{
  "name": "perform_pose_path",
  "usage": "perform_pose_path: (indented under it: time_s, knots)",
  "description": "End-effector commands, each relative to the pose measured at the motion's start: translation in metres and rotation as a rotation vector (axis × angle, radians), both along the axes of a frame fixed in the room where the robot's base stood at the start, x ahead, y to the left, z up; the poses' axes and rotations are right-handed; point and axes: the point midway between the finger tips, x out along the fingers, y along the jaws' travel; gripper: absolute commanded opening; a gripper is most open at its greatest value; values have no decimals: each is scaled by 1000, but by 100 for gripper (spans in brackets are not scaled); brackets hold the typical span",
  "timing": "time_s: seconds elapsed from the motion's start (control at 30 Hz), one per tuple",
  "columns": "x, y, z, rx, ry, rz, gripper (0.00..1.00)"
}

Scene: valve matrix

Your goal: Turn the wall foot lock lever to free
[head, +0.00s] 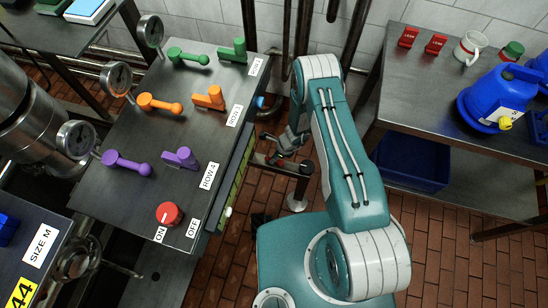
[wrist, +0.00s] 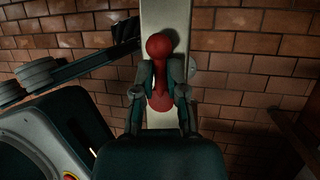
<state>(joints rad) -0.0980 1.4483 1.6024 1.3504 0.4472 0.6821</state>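The wall foot lock lever is a red lever with a round knob (wrist: 158,44) in the wrist view. It lies along a pale upright strip, its knob toward the top of the picture. My gripper (wrist: 160,72) has one finger on each side of the lever's narrow part, and both fingers look closed in against it. The lever's outline is too small to read there.
A steel panel (head: 130,200) with green, orange and purple levers, gauges and a red knob (head: 169,214) stands left of my arm. A steel table (head: 425,75) with red tags, a mug and a blue container stands right. Dark pipes run down the wall behind. Brick floor shows between.

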Motion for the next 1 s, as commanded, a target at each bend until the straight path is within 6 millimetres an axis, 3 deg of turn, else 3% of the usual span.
perform_pose_path:
  time_s: [0.47,1.0]
  knots:
    - [0,0,0,-2,-2,57,0]
    - [-12,3,-1,-3,-5,496,0]
